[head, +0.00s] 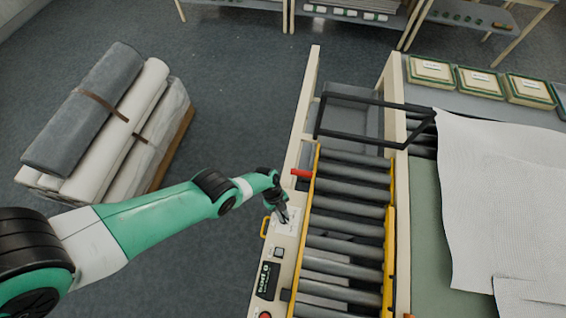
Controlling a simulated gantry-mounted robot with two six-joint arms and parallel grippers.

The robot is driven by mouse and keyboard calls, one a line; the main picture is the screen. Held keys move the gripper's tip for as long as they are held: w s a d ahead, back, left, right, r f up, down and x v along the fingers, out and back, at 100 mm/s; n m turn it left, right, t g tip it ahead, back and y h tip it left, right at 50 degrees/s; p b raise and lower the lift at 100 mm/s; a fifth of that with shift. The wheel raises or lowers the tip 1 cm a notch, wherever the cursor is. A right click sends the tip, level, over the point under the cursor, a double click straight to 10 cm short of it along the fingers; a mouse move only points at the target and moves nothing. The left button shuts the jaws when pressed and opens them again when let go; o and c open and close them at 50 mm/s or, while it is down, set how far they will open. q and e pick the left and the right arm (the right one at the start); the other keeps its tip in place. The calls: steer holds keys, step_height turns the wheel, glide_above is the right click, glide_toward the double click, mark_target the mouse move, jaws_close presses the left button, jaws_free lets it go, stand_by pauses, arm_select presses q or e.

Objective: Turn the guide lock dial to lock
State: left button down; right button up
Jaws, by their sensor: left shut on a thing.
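My left arm reaches in from the left, and its gripper (284,217) is down at the cream side panel (287,243) of the roller conveyor. The gripper is shut on what appears to be the guide lock dial, over a pale label plate (290,226). The dial itself is hidden by the fingers, so its angle cannot be told. Yellow guide rails (389,250) run along both sides of the rollers (345,228). My right gripper is not in view.
A black bar frame (365,141) stands over the rollers' far end. Wadding rolls (85,110) are stacked at left. White sheets (500,190) lie at right.

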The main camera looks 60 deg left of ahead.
arm_select(q)
steer(key=c, duration=0.9)
jaws_free()
steer(key=shift+o, duration=0.2)
steer(key=shift+r, duration=0.1)
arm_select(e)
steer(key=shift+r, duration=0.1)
